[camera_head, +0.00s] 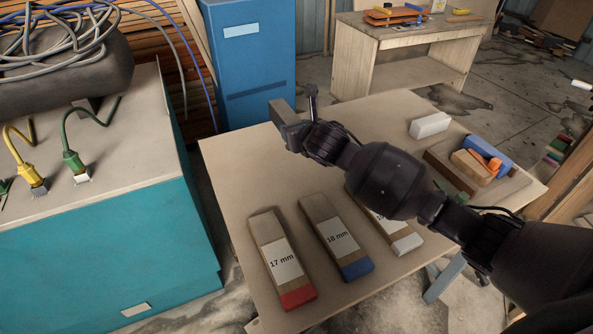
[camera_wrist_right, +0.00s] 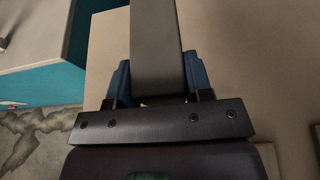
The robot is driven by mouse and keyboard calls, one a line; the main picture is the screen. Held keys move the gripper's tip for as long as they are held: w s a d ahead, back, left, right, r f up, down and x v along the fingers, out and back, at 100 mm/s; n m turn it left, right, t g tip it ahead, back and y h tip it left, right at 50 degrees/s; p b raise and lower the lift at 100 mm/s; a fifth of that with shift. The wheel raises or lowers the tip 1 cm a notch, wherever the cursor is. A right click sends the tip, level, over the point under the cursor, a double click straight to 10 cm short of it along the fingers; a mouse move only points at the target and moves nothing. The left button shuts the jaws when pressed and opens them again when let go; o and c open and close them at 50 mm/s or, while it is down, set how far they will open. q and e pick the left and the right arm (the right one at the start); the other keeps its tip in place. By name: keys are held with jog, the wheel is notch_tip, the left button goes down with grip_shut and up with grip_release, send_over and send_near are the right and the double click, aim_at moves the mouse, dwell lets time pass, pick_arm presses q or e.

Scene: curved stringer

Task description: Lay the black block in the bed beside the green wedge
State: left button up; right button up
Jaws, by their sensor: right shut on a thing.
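My right gripper (camera_head: 292,129) is above the far left part of the wooden table (camera_head: 240,160). It is shut on a plain grey block (camera_head: 280,112), held clear of the tabletop. In the right wrist view the grey block (camera_wrist_right: 155,45) runs away from between the blue-padded fingers of the right gripper (camera_wrist_right: 158,85). It looks grey rather than black. My left gripper is not in view.
Labelled wooden strips with a red end (camera_head: 297,298), a blue end (camera_head: 356,269) and a white end (camera_head: 407,244) lie on the table. My arm partly covers the last. A white block (camera_head: 430,125) and a wooden tray (camera_head: 440,161) with blue and orange pieces are at right.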

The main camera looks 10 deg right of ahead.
aim_at(296, 178)
notch_tip(296, 178, down, 13)
jog(key=shift+r+b, duration=0.1)
jog(key=shift+b, duration=0.45)
jog(key=shift+f, duration=0.2)
jog(key=o, duration=1)
jog(key=shift+r, duration=0.1)
